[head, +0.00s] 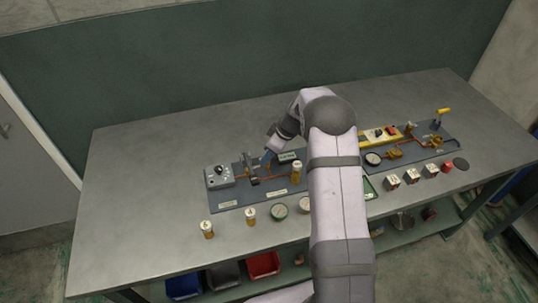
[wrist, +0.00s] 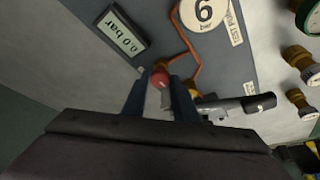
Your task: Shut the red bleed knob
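The red bleed knob (wrist: 160,77) is a small round red ball in the wrist view, between the tips of my gripper's two blue fingers. My gripper (wrist: 160,90) has its fingers apart by about the knob's width. I cannot tell whether they touch the knob or only stand around it. In the head view my gripper (head: 268,157) is low over the left panel (head: 232,201), and the red knob cannot be made out there.
A display reading 0.0 bar (wrist: 122,32) and a round tag marked 6 bar (wrist: 203,14) are near the fingertips. A black-tipped lever (wrist: 258,103) lies right of the fingers. The bench's left end is clear.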

